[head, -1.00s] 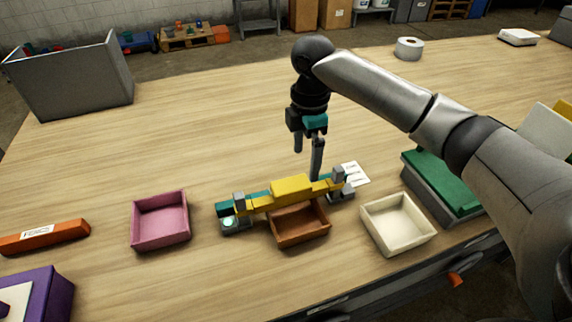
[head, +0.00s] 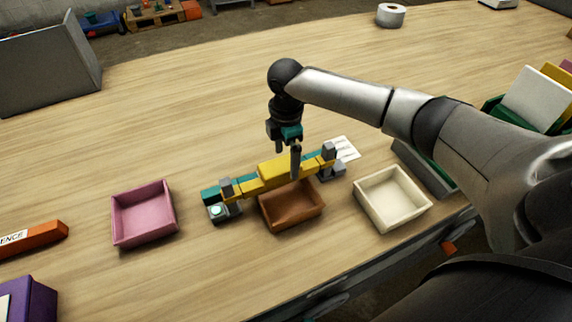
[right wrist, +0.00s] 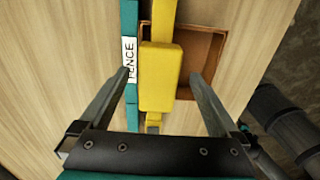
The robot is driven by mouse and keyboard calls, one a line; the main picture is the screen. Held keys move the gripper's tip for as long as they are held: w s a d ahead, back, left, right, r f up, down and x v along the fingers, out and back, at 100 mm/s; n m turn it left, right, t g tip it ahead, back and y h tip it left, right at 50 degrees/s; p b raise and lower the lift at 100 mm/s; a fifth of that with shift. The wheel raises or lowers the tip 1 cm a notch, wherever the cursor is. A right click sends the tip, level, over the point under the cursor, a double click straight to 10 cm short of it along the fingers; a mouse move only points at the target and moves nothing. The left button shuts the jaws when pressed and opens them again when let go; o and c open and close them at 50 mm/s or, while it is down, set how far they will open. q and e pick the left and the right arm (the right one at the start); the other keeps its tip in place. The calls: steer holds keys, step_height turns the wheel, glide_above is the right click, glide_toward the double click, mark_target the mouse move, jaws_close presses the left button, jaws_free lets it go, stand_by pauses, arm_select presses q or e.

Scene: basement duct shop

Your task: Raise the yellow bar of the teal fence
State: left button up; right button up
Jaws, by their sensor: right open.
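The yellow bar (head: 272,176) runs alongside the teal fence (head: 210,194), with a thicker block at its middle. In the right wrist view the yellow bar (right wrist: 158,85) lies beside the teal strip (right wrist: 129,22), which has a white label reading "FENCE". My right gripper (head: 287,163) is over the bar's thick part, pointing down. In the right wrist view its open fingers (right wrist: 160,76) are on either side of the bar and fence, holding nothing. Whether they touch either is unclear. My left gripper is not in view.
A brown tray (head: 291,213) sits just in front of the bar. A pink tray (head: 143,216) is to the left and a cream tray (head: 391,201) to the right. A grey bracket (head: 329,166) stands at the fence's right end.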

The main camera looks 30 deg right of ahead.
steer(key=shift+f, duration=1.4)
steer(key=shift+c, duration=0.3)
jaws_close()
